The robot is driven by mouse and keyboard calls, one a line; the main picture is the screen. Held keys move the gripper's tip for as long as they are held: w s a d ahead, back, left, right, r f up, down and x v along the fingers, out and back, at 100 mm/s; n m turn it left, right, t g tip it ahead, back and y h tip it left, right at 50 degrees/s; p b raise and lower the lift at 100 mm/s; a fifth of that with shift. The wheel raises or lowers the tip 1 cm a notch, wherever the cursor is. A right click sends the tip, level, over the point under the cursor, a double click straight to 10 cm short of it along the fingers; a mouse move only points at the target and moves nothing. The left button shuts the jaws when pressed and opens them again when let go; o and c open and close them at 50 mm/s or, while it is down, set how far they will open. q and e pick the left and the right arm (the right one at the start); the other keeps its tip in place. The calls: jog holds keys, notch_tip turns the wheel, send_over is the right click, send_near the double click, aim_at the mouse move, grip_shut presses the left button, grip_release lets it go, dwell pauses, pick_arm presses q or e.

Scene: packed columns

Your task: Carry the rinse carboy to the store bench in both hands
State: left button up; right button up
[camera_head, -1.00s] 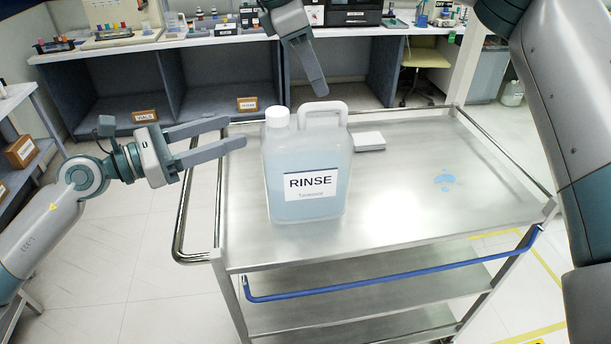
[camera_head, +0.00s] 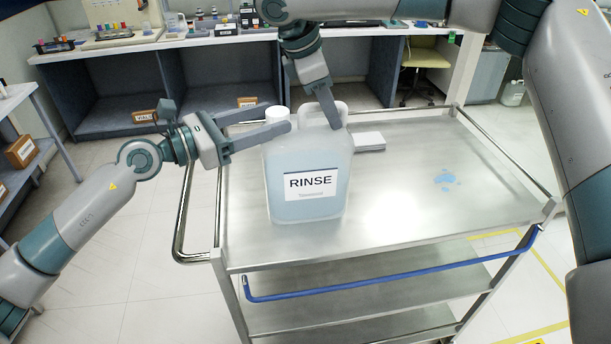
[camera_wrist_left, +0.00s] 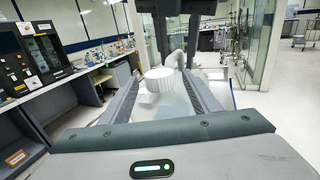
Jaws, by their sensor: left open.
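The rinse carboy (camera_head: 305,205), a translucent jug with a RINSE label, stands upright on the steel cart (camera_head: 400,205). Its white cap (camera_head: 277,118) and loop handle (camera_head: 343,108) are on top. My left gripper (camera_head: 279,117) is open, its fingers level with the carboy's top at the cap. In the left wrist view the cap (camera_wrist_left: 160,82) shows between the two spread fingers. My right gripper (camera_head: 331,122) reaches down from above, one finger overlapping the handle; its other finger is hidden, and I cannot tell whether it touches.
A long bench (camera_head: 215,38) with several lab items stands behind. The cart has raised rails and a blue front bar (camera_head: 390,284).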

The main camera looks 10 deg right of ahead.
pick_arm(q)
jog(key=c, duration=0.8)
pick_arm(e)
jog(key=c, duration=0.8)
pick_arm(q)
grip_shut()
pick_arm(e)
grip_shut()
pick_arm(q)
jog(key=shift+a, duration=0.1)
